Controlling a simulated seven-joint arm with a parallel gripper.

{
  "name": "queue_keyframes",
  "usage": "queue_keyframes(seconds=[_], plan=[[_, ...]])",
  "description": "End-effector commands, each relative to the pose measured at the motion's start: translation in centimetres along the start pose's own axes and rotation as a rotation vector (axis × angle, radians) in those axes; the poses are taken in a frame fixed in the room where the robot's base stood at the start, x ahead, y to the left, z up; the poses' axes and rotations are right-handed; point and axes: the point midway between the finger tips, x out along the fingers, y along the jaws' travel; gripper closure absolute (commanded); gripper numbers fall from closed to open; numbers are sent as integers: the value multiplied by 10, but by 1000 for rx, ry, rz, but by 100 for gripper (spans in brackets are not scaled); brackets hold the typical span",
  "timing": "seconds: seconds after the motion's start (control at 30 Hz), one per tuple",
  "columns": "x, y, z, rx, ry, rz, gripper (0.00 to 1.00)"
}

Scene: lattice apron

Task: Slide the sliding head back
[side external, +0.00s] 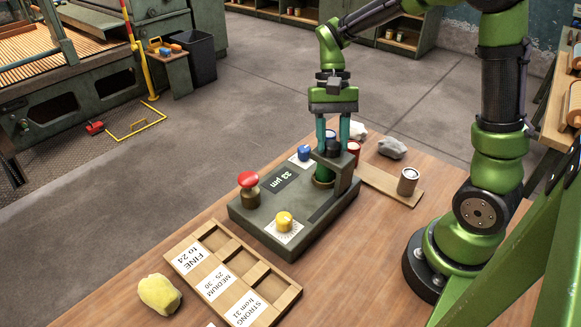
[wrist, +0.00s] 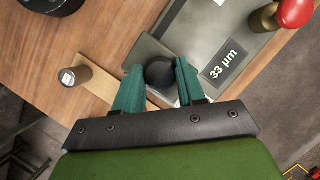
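A grey-green gauge (side external: 270,215) stands on the wooden table, with a dark display (side external: 282,180) reading 33 µm. Its sliding head (side external: 344,180) is an upright block at the gauge's right end in the side view, topped by a black knob (side external: 333,149). My gripper (side external: 333,135) points down over the head with its two teal fingers on either side of the knob. In the wrist view, the knob (wrist: 160,73) fills the gap between the fingers (wrist: 160,68), which appear shut on it. The fingers and knob hide part of the head.
A red mushroom button (side external: 249,181), a yellow button (side external: 284,221) and a blue button (side external: 304,153) stand up from the gauge. A grey-lidded can (side external: 408,181) stands on a wooden strip at right. A labelled three-compartment tray (side external: 232,272) and a yellow lump (side external: 160,294) lie in front.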

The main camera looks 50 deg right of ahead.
Motion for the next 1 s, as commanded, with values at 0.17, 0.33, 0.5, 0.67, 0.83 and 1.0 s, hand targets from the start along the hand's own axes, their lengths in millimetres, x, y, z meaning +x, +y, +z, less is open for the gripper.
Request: queue_keyframes(seconds=[0.17, 0.33, 0.5, 0.67, 0.83, 1.0], plan=[[0, 0, 0, 0, 0, 0, 94], [0, 0, 0, 0, 0, -1, 100], [4, -13, 11, -4, 0, 0, 100], [14, -40, 36, -8, 0, 0, 100], [22, -60, 55, -5, 1, -2, 100], [24, -65, 60, -2, 0, -4, 100]])
